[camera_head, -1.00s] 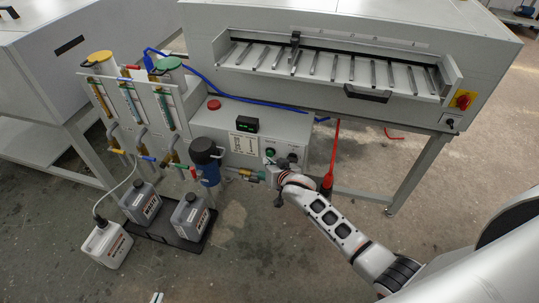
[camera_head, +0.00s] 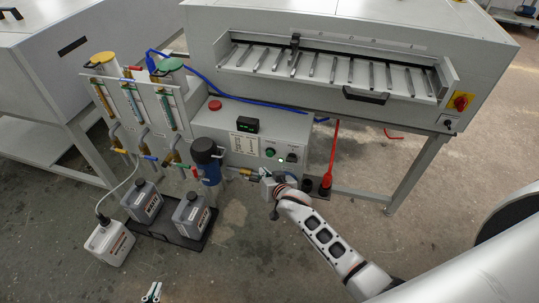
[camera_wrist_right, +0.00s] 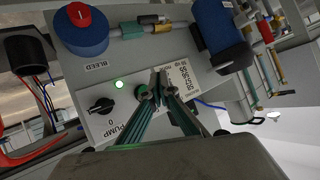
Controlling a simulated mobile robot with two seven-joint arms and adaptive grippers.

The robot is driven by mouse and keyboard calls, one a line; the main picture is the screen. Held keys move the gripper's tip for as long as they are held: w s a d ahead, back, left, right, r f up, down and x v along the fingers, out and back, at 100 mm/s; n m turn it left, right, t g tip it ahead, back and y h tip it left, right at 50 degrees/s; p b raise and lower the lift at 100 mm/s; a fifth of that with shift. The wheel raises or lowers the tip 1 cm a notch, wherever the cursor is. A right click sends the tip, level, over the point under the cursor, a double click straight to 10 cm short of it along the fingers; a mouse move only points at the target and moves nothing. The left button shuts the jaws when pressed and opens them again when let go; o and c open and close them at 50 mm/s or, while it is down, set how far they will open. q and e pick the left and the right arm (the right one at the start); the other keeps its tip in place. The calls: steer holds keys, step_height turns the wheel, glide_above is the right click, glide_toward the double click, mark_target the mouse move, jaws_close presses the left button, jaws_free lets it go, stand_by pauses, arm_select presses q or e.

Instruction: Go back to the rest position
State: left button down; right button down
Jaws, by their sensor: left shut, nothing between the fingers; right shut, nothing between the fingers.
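My right gripper (camera_head: 267,174) is shut and empty, in front of the control box of the plate processor (camera_head: 245,140). In the right wrist view its fingertips (camera_wrist_right: 158,72) are together and overlap the panel near a green button (camera_wrist_right: 142,91); whether they touch it I cannot tell. The black pump knob (camera_wrist_right: 100,105) and a lit indicator (camera_wrist_right: 119,85) show beside them. My left gripper (camera_head: 152,292) just shows at the bottom edge of the head view, shut, over bare floor and apart from everything. The rest of the left arm is out of view.
Grey canisters (camera_head: 143,202) stand on a black tray (camera_head: 166,236), with a white canister (camera_head: 110,243) beside it. A blue filter (camera_head: 207,165) and piping stand left of my right gripper. A red hose (camera_head: 331,155) hangs to its right. The floor in front is clear.

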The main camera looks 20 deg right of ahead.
arm_select(q)
steer(key=shift+s+f, duration=0.15)
steer(key=shift+s, duration=0.1)
stand_by(0.3)
